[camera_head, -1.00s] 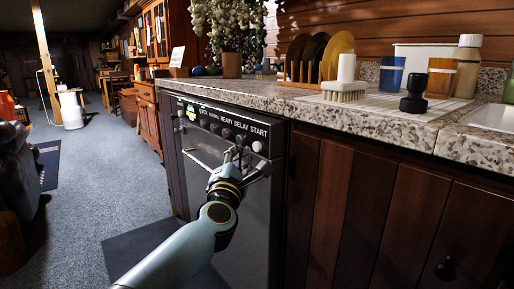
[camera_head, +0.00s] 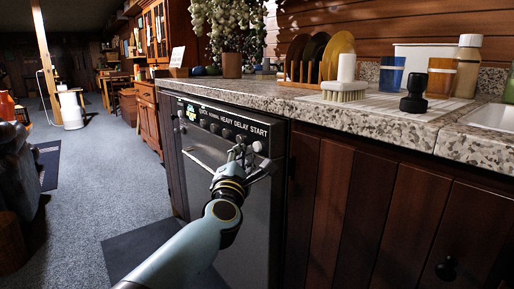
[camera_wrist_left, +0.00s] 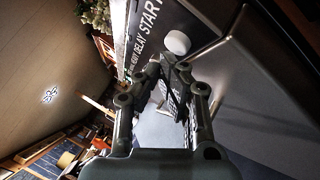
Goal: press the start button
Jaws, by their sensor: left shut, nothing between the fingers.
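The dishwasher (camera_head: 232,215) has a dark front with a row of round buttons under white lettering that ends in START. The start button (camera_head: 258,146) is the pale round one at the right end of the row. In the left wrist view the start button (camera_wrist_left: 177,42) is a white knob just beyond the fingertips. My left gripper (camera_head: 242,153) is shut and empty, just left of and slightly below the start button. It also shows in the left wrist view (camera_wrist_left: 168,66). A small gap seems to separate fingertips and button; contact is hard to judge. My right gripper is not in view.
The speckled countertop (camera_head: 300,101) juts out above the panel. It holds a brush (camera_head: 345,91), a dish rack with plates (camera_head: 322,55) and cups. A dishwasher handle bar (camera_head: 198,161) runs beside my gripper. Wooden cabinets (camera_head: 375,205) stand to the right; open floor lies left.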

